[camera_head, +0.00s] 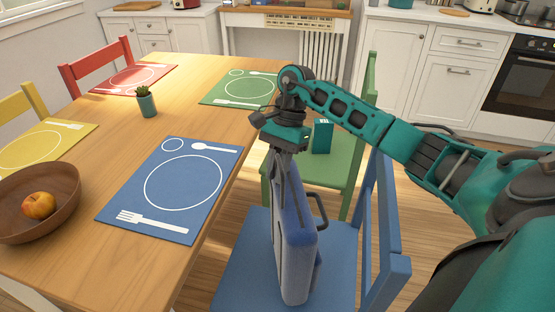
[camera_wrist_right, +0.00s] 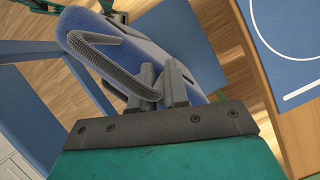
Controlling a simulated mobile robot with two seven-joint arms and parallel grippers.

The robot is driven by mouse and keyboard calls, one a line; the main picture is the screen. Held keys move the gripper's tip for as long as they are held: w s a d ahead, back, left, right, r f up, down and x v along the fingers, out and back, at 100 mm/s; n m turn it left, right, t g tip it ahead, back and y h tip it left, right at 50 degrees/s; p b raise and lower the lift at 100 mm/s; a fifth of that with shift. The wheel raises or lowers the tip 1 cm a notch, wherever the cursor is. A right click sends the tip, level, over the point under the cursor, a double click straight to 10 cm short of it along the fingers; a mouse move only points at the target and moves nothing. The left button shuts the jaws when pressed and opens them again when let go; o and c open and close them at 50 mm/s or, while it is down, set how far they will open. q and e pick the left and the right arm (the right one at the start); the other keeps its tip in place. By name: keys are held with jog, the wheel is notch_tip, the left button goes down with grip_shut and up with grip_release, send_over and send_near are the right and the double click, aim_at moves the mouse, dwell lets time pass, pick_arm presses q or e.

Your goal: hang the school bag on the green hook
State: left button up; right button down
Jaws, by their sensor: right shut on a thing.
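The blue school bag (camera_head: 296,250) stands upright over the seat of the blue chair, with a grey loop handle. My right gripper (camera_head: 283,170) is at the bag's top from above. In the right wrist view, its fingers (camera_wrist_right: 162,85) are shut on one end of the grey handle (camera_wrist_right: 118,62), close against the blue bag (camera_wrist_right: 145,30). I cannot tell whether the bag's bottom touches the seat. No green hook shows in either view. My left gripper is not in view.
The blue chair's backrest (camera_head: 388,235) is right of the bag. The wooden table (camera_head: 175,85) is to its left, with a blue placemat (camera_head: 130,212) and a bowl (camera_head: 60,222). Behind are a green chair (camera_head: 290,172) and a green box (camera_head: 322,136).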

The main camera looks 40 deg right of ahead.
jog(key=shift+f, duration=1.9)
jog(key=shift+f+b, duration=0.1)
jog(key=shift+b, duration=0.2)
jog(key=c, duration=1.1)
grip_release()
jog(key=shift+f, duration=0.1)
jog(key=shift+r, duration=0.3)
jog(key=v, duration=1.1)
jog(key=shift+d+r, duration=0.2)
jog(key=shift+r, duration=0.1)
